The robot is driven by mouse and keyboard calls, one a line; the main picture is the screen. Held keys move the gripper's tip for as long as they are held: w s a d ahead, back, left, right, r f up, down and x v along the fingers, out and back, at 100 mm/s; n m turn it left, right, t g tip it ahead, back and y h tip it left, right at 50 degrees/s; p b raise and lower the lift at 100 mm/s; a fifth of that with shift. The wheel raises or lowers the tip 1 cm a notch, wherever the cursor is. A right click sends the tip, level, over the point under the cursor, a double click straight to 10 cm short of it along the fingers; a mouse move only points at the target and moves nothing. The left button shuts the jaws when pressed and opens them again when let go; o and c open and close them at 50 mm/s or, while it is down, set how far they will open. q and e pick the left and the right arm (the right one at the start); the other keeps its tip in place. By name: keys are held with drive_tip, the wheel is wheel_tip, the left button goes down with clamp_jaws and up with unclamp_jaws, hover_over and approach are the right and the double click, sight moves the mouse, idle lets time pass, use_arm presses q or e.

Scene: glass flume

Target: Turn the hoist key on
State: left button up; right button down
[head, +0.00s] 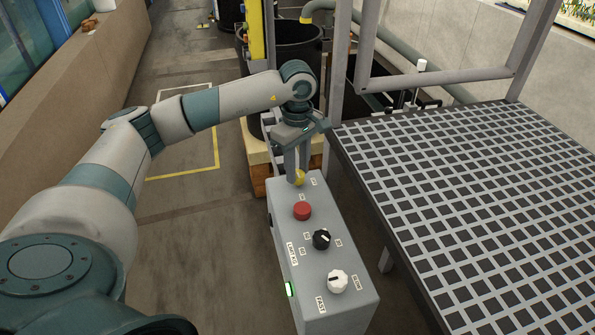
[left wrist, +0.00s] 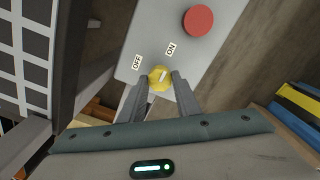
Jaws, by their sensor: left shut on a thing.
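The hoist key is a yellow knob (head: 299,177) at the far end of the grey control box (head: 345,305). It also shows in the left wrist view (left wrist: 159,78), near the OFF and ON labels. Its pale mark appears tilted toward ON, though it is small. My left gripper (head: 297,174) points down and is shut on the yellow key. In the left wrist view, its fingers (left wrist: 162,84) stand on either side of the key. The fingers partly hide the key in the head view. My right gripper is not in view.
A red button (head: 302,211), a black knob (head: 321,239) and a white knob (head: 337,281) line the box top. A green light (head: 290,289) glows on its side. A grating platform (head: 470,190) stands right of the box. Open floor (head: 195,215) lies left.

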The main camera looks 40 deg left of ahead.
sight(297, 172)
use_arm(q)
drive_tip(key=shift+w+r, duration=0.1)
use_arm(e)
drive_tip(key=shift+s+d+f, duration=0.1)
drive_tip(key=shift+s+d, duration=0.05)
use_arm(q)
drive_tip(key=o, duration=1)
drive_tip(key=shift+o, duration=0.2)
drive_tip(key=shift+r, duration=0.55)
wheel_tip(297, 172, up, 16)
drive_tip(key=b, duration=0.1)
drive_tip(key=shift+r+b, duration=0.15)
drive_tip(key=shift+b, duration=0.15)
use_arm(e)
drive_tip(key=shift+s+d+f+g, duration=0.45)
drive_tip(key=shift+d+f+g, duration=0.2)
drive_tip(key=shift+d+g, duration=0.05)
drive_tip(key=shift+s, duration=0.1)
